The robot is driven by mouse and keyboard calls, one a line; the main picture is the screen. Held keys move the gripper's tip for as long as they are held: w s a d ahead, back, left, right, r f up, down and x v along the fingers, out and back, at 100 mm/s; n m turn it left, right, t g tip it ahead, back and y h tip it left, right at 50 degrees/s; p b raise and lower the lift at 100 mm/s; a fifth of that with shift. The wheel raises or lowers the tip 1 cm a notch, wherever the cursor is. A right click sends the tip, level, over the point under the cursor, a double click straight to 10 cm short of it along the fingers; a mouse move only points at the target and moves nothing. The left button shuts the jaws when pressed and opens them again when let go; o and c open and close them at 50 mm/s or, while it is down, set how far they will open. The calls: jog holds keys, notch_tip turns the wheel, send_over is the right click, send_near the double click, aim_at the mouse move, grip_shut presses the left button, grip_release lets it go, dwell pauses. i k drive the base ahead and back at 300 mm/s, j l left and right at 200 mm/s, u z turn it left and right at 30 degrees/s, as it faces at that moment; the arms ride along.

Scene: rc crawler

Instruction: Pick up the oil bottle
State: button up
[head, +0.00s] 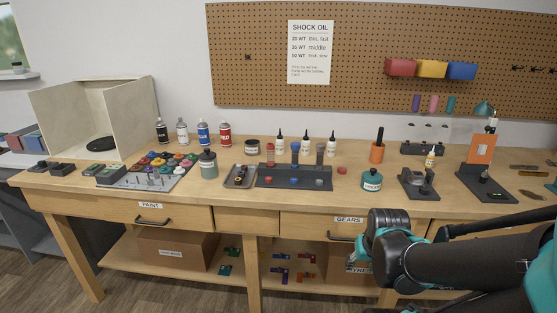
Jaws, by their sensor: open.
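Three small white bottles with dark pointed tips stand upright in a row on the workbench, behind the dark tray: the left bottle (280,146), the middle bottle (305,147) and the right bottle (331,149). They look like oil bottles, but their labels are too small to read. They stand below a sheet headed "SHOCK OIL" (310,52). My dark arm with teal parts reaches in from the lower right, in front of the bench and well apart from the bottles. I cannot make out any gripper fingers.
A dark tray (265,182) holds red and blue pieces and stands before the bottles, with upright shock-like parts behind it.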

aim_at(332, 144)
jog(key=j+z, duration=0.4)
jog(key=j, duration=0.15)
jog(key=j+z, duration=0.4)
jog(key=k+j+z, duration=0.15)
jog(key=j+z, duration=0.25)
jog(key=j, duration=0.2)
